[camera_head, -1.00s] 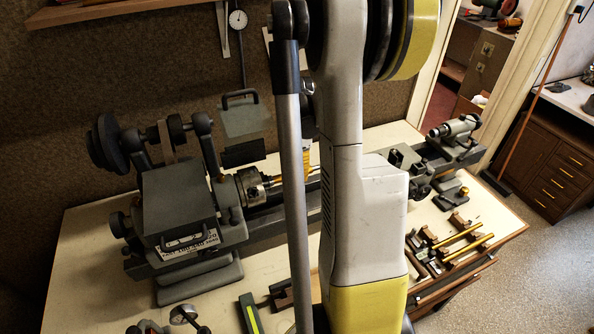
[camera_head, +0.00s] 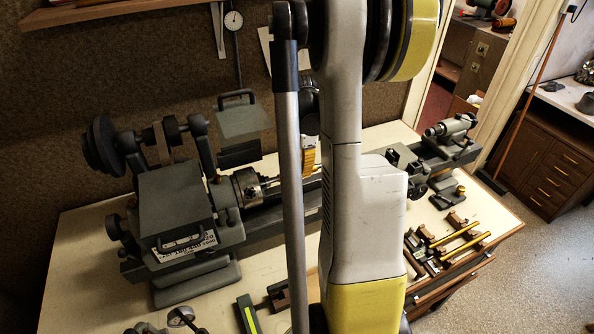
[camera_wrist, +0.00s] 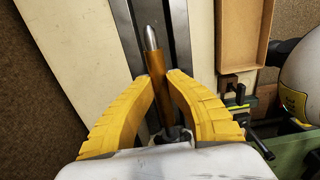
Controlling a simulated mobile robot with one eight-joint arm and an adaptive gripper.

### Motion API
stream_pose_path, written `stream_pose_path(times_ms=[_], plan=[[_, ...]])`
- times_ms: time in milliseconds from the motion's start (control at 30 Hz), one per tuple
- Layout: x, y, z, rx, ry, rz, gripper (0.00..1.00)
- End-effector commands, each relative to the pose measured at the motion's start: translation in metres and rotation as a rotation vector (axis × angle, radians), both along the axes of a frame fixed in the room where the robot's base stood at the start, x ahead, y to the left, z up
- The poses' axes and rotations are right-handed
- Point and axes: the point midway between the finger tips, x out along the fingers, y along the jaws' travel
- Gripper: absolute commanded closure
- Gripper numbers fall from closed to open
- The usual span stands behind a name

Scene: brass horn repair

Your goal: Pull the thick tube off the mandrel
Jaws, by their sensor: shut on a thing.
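In the wrist view, my gripper (camera_wrist: 156,84) has its two curved yellow fingers shut around a brass-coloured tube (camera_wrist: 157,70). A rounded silver tip (camera_wrist: 150,38) shows at the tube's far end; I cannot tell how much of the mandrel is inside. In the head view, a thin silvery mandrel (camera_head: 274,183) extends right from the lathe chuck (camera_head: 247,187). The yellow gripper finger (camera_head: 309,163) shows just above its line, partly behind my arm. My arm hides the tube and the mandrel's right part in the head view.
The lathe headstock (camera_head: 180,205) fills the bench's left side, and the tailstock (camera_head: 452,130) stands at the right end. Brass tubes (camera_head: 460,241) lie on wooden rests at the front right. A grey guard plate (camera_head: 240,118) stands behind the chuck.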

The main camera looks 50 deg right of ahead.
Motion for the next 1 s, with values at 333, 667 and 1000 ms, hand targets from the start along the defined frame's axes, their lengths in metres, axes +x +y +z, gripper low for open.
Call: stream_pose_path(times_ms=[333, 667, 1000], plan=[[-0.011, -0.018, -0.001, -0.001, 0.002, -0.002, 1.0], [-0.019, -0.034, -0.001, -0.001, 0.002, -0.002, 1.0], [-0.028, -0.05, -0.001, -0.002, 0.002, -0.002, 1.0]])
